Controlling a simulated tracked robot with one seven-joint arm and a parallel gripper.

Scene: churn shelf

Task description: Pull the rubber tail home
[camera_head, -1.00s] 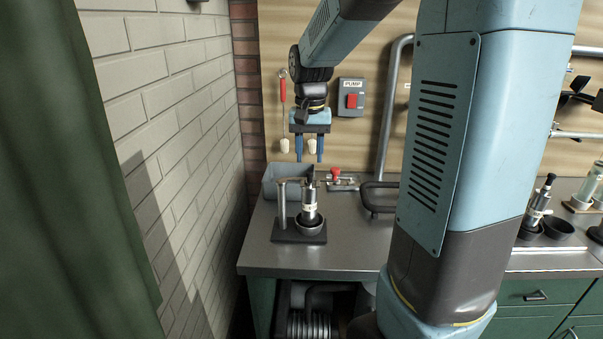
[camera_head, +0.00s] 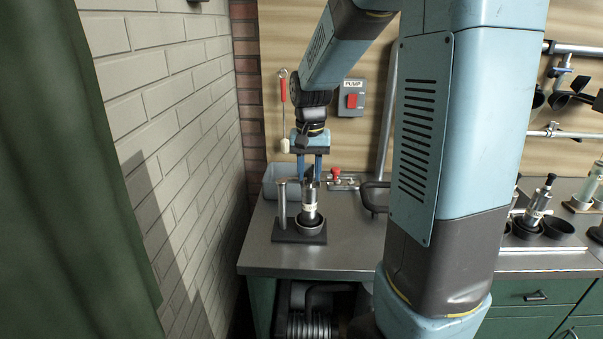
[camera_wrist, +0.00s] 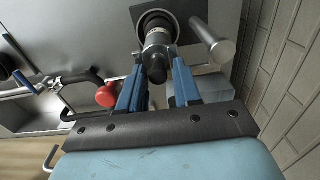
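The black rubber tail (camera_wrist: 157,69) tops an upright metal cylinder (camera_head: 309,204) with a pale band. The cylinder stands in a dark round cup (camera_head: 310,226) on a dark base plate (camera_head: 287,237) beside a metal post (camera_head: 283,205). My gripper (camera_head: 310,178) points straight down above the cylinder, with its blue fingers either side of the black tail. In the wrist view my gripper (camera_wrist: 158,78) is open, and gaps seem to show between the fingers and the tail. The tail is partly hidden by the fingers in the head view.
A grey bin (camera_head: 272,180) stands behind, near the brick wall (camera_head: 180,120). A red knob (camera_head: 335,171) and a bent dark handle (camera_head: 372,199) are to the right. A pump switch (camera_head: 352,98) is on the back panel. The bench front (camera_head: 340,260) is clear.

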